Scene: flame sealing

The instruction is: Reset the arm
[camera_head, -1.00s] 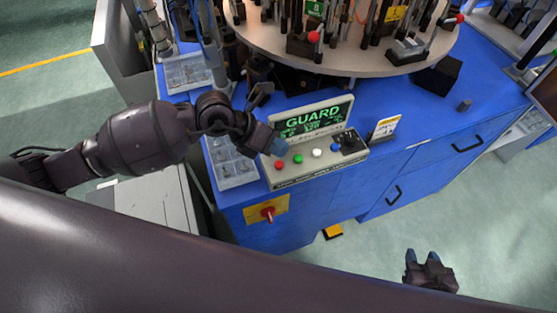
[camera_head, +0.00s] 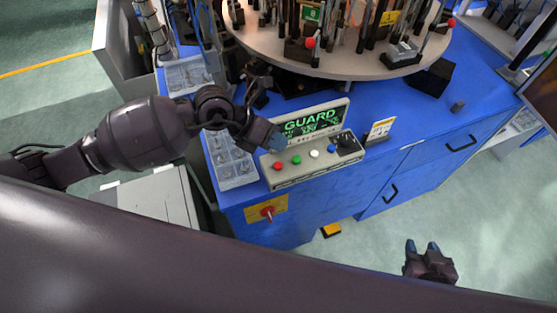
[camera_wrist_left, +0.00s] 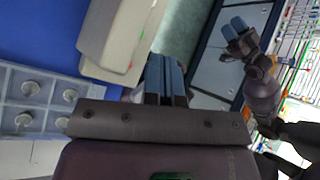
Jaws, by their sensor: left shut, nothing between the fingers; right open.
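My left gripper (camera_head: 279,143) is shut and empty, over the left part of the grey control panel (camera_head: 290,183). The panel carries a red, a green, a white and a blue button and a green-lit screen reading GUARD (camera_head: 312,121). In the left wrist view the left gripper's blue fingers (camera_wrist_left: 166,75) are together, beside the panel's pale housing (camera_wrist_left: 125,40). I cannot tell whether they touch it. My right gripper (camera_head: 423,247) is open and empty, low at the right over the floor. It also shows in the left wrist view (camera_wrist_left: 235,28).
The panel sits on a blue cabinet (camera_head: 430,140) below a round turntable (camera_head: 350,65) crowded with fixtures. A clear divided tray (camera_head: 232,163) with small parts lies left of the panel. A red rotary switch (camera_head: 267,212) is on the cabinet front. Floor at the right is open.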

